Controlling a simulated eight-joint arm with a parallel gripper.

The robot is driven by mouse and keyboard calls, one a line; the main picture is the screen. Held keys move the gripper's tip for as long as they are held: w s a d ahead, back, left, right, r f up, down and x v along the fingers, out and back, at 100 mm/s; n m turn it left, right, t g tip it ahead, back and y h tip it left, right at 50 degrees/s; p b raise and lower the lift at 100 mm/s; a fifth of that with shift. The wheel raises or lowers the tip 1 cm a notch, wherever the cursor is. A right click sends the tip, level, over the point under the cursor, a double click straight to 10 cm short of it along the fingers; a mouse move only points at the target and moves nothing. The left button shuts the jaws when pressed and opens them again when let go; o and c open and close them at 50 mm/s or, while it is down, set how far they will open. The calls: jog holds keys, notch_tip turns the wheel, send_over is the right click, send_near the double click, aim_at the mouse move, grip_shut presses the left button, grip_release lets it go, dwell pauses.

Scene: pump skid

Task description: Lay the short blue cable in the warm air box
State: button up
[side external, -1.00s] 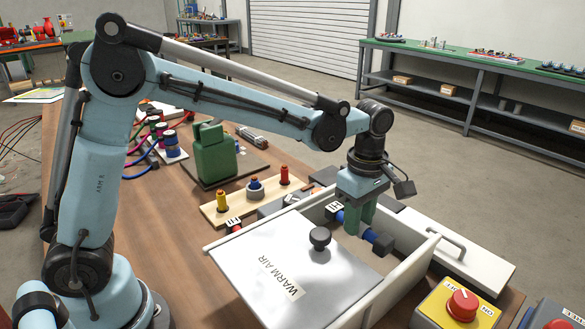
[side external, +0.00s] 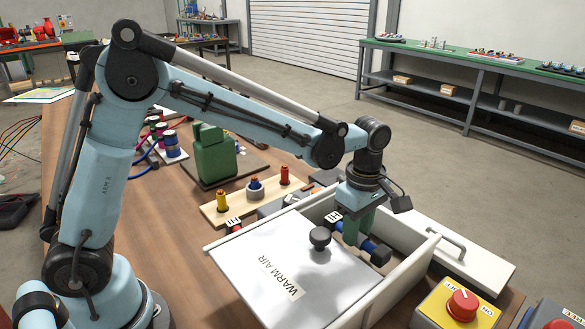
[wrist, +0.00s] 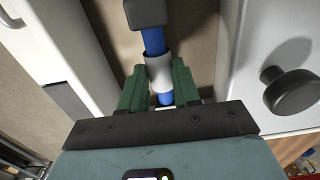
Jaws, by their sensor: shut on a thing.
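My gripper (side external: 354,226) is shut on the short blue cable (side external: 369,244), which has dark end pieces and a white label. In the wrist view the green fingers (wrist: 160,88) close on a grey sleeve around the blue cable (wrist: 153,41). The warm air box (side external: 436,248) is a white box, and its lid (side external: 285,262), marked WARM AIR and with a black knob (side external: 320,238), covers its near-left part. The cable is over the uncovered part, low near the box's walls. I cannot tell whether it touches the box floor.
A white case with a handle (side external: 462,252) stands right of the box. A yellow switch box with a red knob (side external: 462,305) is at the front right. A wooden rack with coloured plugs (side external: 222,203) and a green block (side external: 212,155) stand behind.

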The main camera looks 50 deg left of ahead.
jog(key=shift+f, duration=0.3)
jog(key=shift+f, duration=0.3)
jog(key=shift+f, duration=0.8)
jog(key=o, duration=1)
jog(key=shift+r, duration=0.1)
notch_tip(320, 180, up, 12)
